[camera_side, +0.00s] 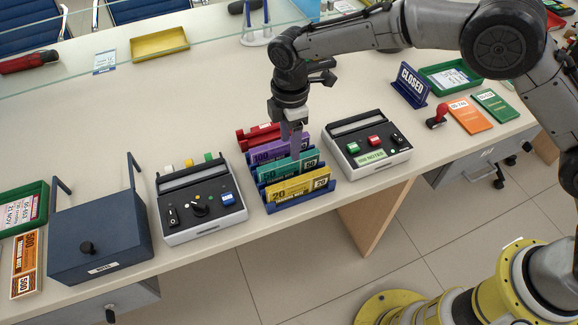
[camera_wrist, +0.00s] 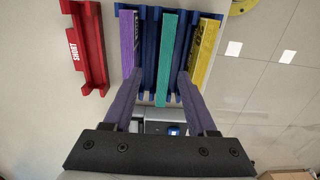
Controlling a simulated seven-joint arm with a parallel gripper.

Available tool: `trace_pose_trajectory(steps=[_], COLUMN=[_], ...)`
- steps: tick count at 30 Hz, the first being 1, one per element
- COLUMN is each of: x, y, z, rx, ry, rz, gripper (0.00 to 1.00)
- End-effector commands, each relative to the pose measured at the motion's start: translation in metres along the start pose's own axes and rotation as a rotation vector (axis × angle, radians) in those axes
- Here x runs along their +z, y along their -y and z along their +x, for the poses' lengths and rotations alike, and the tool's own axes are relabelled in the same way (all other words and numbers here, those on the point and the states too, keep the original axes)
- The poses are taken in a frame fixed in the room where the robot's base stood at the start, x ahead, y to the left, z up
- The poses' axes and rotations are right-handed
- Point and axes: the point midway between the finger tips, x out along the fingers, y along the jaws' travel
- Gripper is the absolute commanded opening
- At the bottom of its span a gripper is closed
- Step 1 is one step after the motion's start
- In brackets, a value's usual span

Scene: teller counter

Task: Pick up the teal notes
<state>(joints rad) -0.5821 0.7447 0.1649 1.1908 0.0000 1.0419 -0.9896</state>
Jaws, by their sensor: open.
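The teal notes (camera_side: 287,168) stand upright in a slot of the blue rack (camera_side: 313,199), between the purple notes (camera_side: 280,150) and the yellow notes (camera_side: 300,188). In the wrist view the teal notes (camera_wrist: 166,60) show edge-on as a narrow strip, with the purple notes (camera_wrist: 128,40) to their left and the yellow notes (camera_wrist: 205,55) to their right. My gripper (camera_side: 294,146) points down over the rack. In the wrist view my gripper (camera_wrist: 157,88) is open, one finger on each side of the teal strip. I cannot tell whether either finger touches the notes.
A red holder marked SHORT (camera_wrist: 90,50) stands close beside the rack. Machines with buttons stand on both sides of the rack, one at left (camera_side: 200,205) and one at right (camera_side: 370,145). A dark blue box (camera_side: 95,235) is further left. The counter's front edge is close to the rack.

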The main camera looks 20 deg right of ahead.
Motion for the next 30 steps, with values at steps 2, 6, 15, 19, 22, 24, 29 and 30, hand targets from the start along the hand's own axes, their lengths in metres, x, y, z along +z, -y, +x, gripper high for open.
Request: trace_pose_trajectory(steps=[2,6,15,19,22,24,29,30], x=[0.0,-0.001,-0.006,-0.006,-0.006,-0.006,-0.006,-0.006], y=[0.0,0.002,0.008,0.008,0.008,0.008,0.008,0.008], z=[0.006,0.015,0.054,0.06,0.06,0.06,0.059,0.059], rx=[0.0,-0.002,-0.001,0.001,0.001,0.001,0.001,0.001], ry=[0.0,0.001,0.0,-0.001,-0.001,-0.001,-0.001,-0.001], rz=[0.0,0.0,0.001,0.001,0.0,0.0,0.0,0.0], gripper=[0.57,0.57,0.57,0.57,0.57,0.57,0.34,0.27])
